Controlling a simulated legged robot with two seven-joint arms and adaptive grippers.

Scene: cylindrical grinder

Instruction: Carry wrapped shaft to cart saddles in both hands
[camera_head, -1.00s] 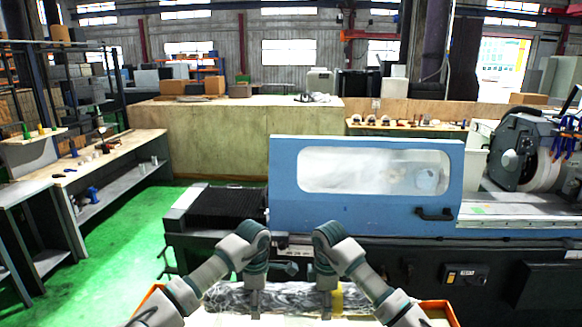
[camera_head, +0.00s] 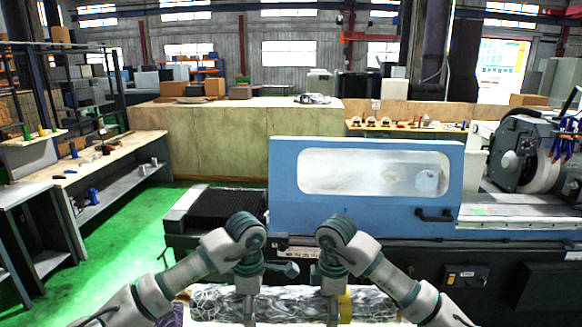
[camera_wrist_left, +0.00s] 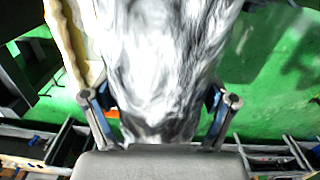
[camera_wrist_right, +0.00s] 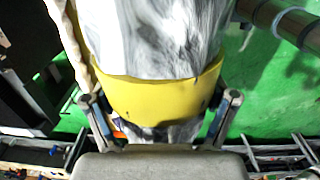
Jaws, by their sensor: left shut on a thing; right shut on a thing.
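The wrapped shaft (camera_head: 290,305) lies level across the bottom of the head view, in cloudy grey-and-white film with a yellow band (camera_head: 345,308) near its right part. My left gripper (camera_head: 250,303) is shut around its left part, and the wrapping (camera_wrist_left: 165,70) fills the space between the fingers in the left wrist view. My right gripper (camera_head: 333,303) is shut on it beside the yellow band, which also shows between the fingers in the right wrist view (camera_wrist_right: 155,100). No cart saddles can be made out.
The blue grinder (camera_head: 370,225) stands straight ahead, its windowed door shut. A workbench (camera_head: 110,155) is at the left, with open green floor (camera_head: 130,235) before it. A pale padded edge (camera_wrist_left: 75,40) runs beside the shaft in the left wrist view.

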